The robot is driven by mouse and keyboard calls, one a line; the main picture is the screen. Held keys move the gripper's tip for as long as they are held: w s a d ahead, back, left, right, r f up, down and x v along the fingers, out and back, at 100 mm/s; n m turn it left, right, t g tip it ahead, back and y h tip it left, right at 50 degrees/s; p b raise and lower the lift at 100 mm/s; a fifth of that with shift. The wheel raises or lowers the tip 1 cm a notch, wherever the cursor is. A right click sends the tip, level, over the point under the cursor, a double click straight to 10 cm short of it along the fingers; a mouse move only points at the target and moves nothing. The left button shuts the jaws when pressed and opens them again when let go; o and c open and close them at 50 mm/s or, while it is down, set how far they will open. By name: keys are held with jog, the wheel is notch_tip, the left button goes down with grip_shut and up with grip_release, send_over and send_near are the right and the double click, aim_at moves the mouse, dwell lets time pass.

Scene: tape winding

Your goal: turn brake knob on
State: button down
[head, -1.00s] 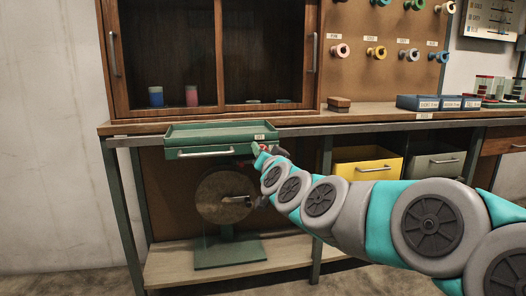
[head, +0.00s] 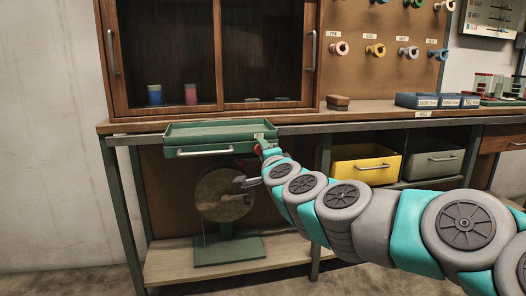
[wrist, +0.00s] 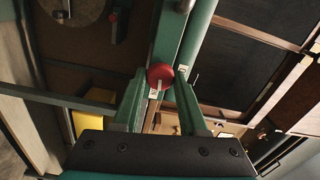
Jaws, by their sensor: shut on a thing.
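Small white labels lie beside the knob, too small to read. In the head view, a bit of red knob (head: 257,149) shows near the right end of the green tray, mostly hidden by my gripper (head: 262,153). The round winding wheel (head: 215,195) with its crank stands below the tray, partly behind my wrist.
A yellow drawer (head: 365,168) and a grey drawer (head: 432,163) are to the right. A lower shelf (head: 170,270) holds the wheel's stand.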

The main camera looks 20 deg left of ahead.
jog(key=shift+m, duration=0.8)
jog(key=c, duration=0.5)
grip_release()
jog(key=v, duration=0.7)
jog(key=shift+s+d+p, duration=0.2)
jog(key=shift+s+p, duration=0.1)
jog(key=shift+s, duration=0.05)
